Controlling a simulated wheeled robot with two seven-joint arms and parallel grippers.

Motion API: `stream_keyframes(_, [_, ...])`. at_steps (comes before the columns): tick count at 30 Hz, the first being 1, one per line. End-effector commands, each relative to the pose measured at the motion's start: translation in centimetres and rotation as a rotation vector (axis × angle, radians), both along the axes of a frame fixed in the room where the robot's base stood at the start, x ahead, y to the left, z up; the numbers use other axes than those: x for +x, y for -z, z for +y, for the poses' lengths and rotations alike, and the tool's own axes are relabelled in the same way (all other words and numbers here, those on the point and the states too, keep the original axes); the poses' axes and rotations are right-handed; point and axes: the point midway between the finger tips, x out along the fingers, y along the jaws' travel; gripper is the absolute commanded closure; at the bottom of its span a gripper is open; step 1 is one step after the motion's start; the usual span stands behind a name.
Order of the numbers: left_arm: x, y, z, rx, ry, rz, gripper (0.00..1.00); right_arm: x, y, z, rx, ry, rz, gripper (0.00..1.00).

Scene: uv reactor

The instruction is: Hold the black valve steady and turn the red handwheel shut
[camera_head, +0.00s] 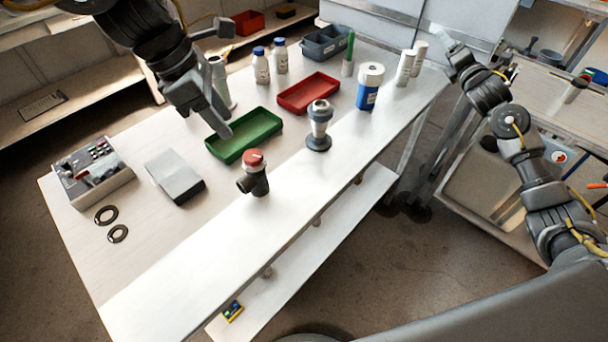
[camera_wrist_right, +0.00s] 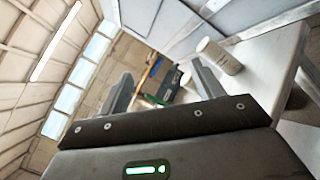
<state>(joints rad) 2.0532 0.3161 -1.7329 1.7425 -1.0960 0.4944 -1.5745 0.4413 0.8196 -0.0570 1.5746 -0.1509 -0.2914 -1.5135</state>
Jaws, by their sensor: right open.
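The black valve (camera_head: 257,186) stands upright on the white bench near its front edge. The red handwheel (camera_head: 253,158) sits on top of the valve. My left gripper (camera_head: 228,82) is above the bench, behind and left of the valve. Its two fingers look spread apart, with nothing visibly held; it is well clear of the valve. My right gripper (camera_head: 462,48) is beyond the bench's right end, far from the valve. In the right wrist view its fingers (camera_wrist_right: 162,85) are wide apart and empty. The valve is not seen in that view.
Behind the valve are a green tray (camera_head: 243,150), a red tray (camera_head: 308,106) and a grey metal fitting (camera_head: 319,125). A blue-and-white jar (camera_head: 369,86) and several bottles stand further back. A grey box (camera_head: 175,177) and black rings (camera_head: 106,215) lie left. The bench front is clear.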

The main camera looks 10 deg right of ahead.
Motion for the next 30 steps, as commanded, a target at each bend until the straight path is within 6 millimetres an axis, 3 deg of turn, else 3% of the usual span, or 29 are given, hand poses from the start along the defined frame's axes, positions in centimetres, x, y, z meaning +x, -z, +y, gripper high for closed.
stream_keyframes(1, [0.0, 0.0, 0.0, 0.000, 0.000, 0.000, 0.64, 0.1, -1.7, 3.0, -0.051, -0.068, -0.035, 0.33])
stream_keyframes(3, [0.0, 0.0, 0.0, 0.000, 0.000, 0.000, 0.64, -0.1, -3.4, 7.1, -0.128, -0.162, -0.075, 0.33])
stream_keyframes(8, [0.0, 0.0, 0.0, 0.000, 0.000, 0.000, 0.64, -1.6, -5.1, 17.1, -0.293, -0.382, -0.147, 0.33])
stream_keyframes(14, [0.0, 0.0, 0.0, 0.000, 0.000, 0.000, 0.64, -5.9, -3.5, 29.0, -0.483, -0.660, -0.189, 0.33])
stream_keyframes(18, [0.0, 0.0, 0.0, 0.000, 0.000, 0.000, 0.64, -10.1, -0.1, 36.0, -0.616, -0.854, -0.176, 0.33])
stream_keyframes(21, [0.0, 0.0, 0.0, 0.000, 0.000, 0.000, 0.64, -13.4, 3.0, 39.9, -0.710, -0.978, -0.148, 0.33])
stream_keyframes(24, [0.0, 0.0, 0.0, 0.000, 0.000, 0.000, 0.64, -16.5, 6.2, 42.6, -0.800, -1.084, -0.111, 0.33])
stream_keyframes(30, [0.0, 0.0, 0.0, 0.000, 0.000, 0.000, 0.64, -21.1, 10.9, 45.0, -0.936, -1.224, -0.051, 0.33])
